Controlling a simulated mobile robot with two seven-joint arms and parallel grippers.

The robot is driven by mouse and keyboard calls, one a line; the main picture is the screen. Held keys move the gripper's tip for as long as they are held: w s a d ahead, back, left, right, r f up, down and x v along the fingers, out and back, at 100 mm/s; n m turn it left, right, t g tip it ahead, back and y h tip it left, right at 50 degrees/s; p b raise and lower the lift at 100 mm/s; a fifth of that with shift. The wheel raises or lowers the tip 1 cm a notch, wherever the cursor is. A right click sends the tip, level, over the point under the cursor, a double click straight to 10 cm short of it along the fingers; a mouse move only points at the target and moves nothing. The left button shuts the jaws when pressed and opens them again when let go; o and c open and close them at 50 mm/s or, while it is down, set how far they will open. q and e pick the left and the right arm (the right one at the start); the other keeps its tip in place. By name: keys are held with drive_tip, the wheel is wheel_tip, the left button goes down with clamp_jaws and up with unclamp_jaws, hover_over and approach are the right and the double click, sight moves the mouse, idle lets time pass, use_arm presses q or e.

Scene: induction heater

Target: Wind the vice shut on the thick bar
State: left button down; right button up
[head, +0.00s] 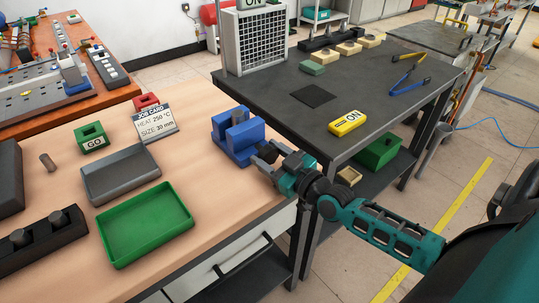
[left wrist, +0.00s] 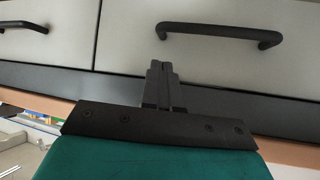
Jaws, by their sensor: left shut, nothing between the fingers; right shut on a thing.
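The blue vice (head: 240,140) stands on the wooden bench near its right edge. My right gripper (head: 266,158) is at the vice's near right side, shut on what looks like its dark handle; the fingers hide most of that part. My left gripper (left wrist: 161,75) shows in the left wrist view, shut and empty, in front of drawer fronts.
A grey tray (head: 122,174) and a green tray (head: 145,224) lie on the bench, with a green GO block (head: 92,138) and a job card (head: 155,122) behind.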

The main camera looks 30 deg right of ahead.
drive_tip(key=m, duration=0.4)
drive_tip(key=shift+m, duration=0.4)
drive_tip(key=o, duration=1)
drive_tip(key=shift+o, duration=0.2)
drive_tip(key=shift+s, duration=0.1)
drive_tip(key=s+d, duration=0.2)
drive_tip(key=s, duration=1)
drive_tip(key=shift+s+f+p, duration=0.25)
drive_tip(key=shift+s+p, duration=0.05)
